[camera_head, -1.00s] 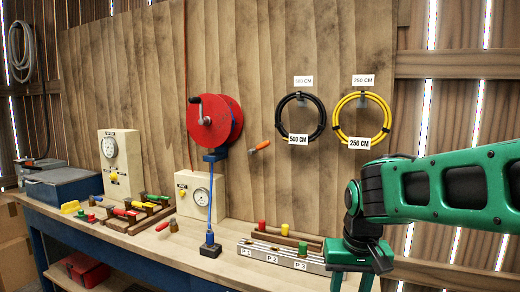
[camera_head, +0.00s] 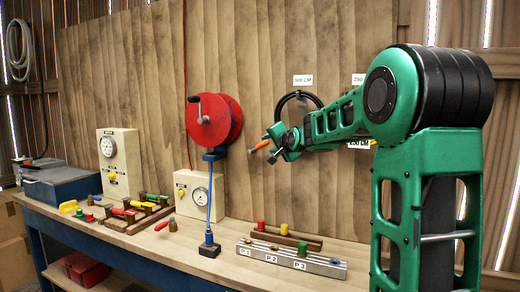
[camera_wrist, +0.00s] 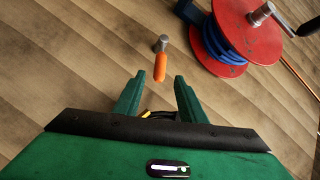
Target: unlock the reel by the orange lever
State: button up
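The orange lever (camera_head: 259,146) sticks out from the wooden wall to the right of the red reel (camera_head: 213,122). In the wrist view the lever (camera_wrist: 160,66) has a grey metal end and an orange grip pointing toward my gripper. My gripper (camera_wrist: 156,80) is open, its two green fingers apart, with the lever's orange tip at or near the gap between them. I cannot tell whether they touch it. In the head view my gripper (camera_head: 276,144) is close to the lever's right side. The reel (camera_wrist: 250,30) holds blue hose and has a crank.
Below is a workbench with a slotted metal rail (camera_head: 290,258) marked P1 to P3, a gauge box (camera_head: 200,192) and several coloured-handled tools. A black hose coil (camera_head: 298,100) hangs behind my arm.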

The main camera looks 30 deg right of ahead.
aim_at(264, 145)
jog(key=x, duration=0.9)
jog(key=shift+s, duration=0.1)
jog(key=shift+c, duration=0.6)
